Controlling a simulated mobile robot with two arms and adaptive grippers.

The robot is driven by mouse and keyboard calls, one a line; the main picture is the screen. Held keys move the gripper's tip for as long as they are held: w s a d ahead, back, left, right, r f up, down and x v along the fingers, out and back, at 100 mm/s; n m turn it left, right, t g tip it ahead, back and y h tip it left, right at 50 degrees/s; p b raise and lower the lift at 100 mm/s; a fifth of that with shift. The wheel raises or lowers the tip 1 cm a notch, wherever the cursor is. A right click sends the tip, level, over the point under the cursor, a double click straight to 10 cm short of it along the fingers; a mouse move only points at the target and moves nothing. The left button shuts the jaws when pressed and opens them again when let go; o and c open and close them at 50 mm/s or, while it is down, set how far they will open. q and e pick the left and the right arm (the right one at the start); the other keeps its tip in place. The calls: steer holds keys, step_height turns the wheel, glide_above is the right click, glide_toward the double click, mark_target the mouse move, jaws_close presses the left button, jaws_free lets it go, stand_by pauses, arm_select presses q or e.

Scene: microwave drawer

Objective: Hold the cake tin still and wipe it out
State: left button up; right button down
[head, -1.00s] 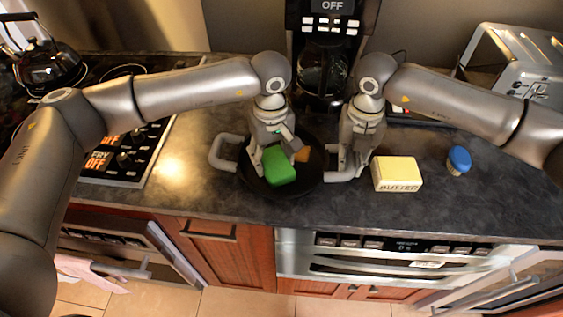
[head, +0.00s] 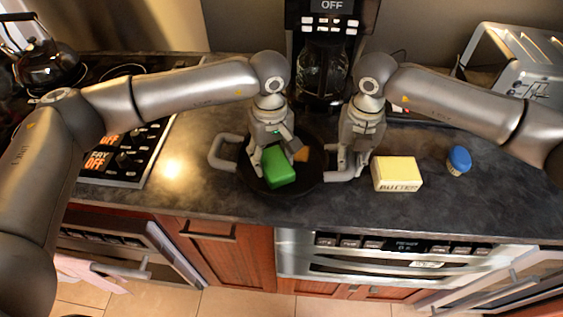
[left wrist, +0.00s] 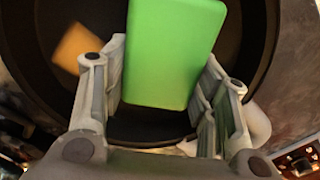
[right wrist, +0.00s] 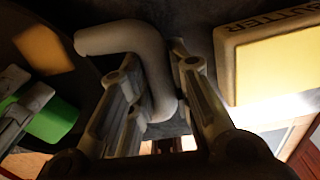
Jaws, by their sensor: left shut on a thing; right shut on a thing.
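The cake tin is a dark round pan (head: 300,187) with two grey handles, on the counter in the middle of the head view. My left gripper (head: 270,160) is shut on a green sponge (head: 279,168) inside the tin. The sponge also shows between the fingers in the left wrist view (left wrist: 172,50). My right gripper (head: 350,168) is shut on the tin's right handle (right wrist: 150,50). An orange-brown patch (left wrist: 76,48) lies on the tin's floor beside the sponge; it shows in the right wrist view too (right wrist: 44,50).
A butter block (head: 397,173) stands just right of my right gripper. A small jar with a blue lid (head: 459,160) is further right. A coffee maker (head: 323,60) stands behind, and a stove (head: 125,150) with a kettle (head: 48,64) is at left.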

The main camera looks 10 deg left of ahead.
arm_select(q)
steer(key=shift+d, duration=0.15)
steer(key=shift+w+a+f, duration=0.1)
steer(key=shift+a, duration=1.1)
steer(key=shift+d, duration=0.1)
steer(key=shift+w+d, duration=0.4)
steer(key=shift+d, duration=0.35)
steer(key=shift+w+d, duration=0.45)
steer(key=shift+d, duration=0.25)
steer(key=shift+w+d, duration=0.4)
steer(key=shift+d, duration=0.35)
steer(key=shift+w+d, duration=0.4)
steer(key=shift+d, duration=0.2)
steer(key=shift+w+d, duration=0.35)
steer(key=shift+d, duration=0.2)
steer(key=shift+r, duration=0.2)
steer(key=o, duration=1.3)
steer(key=shift+w, duration=0.1)
steer(key=shift+r, duration=0.3)
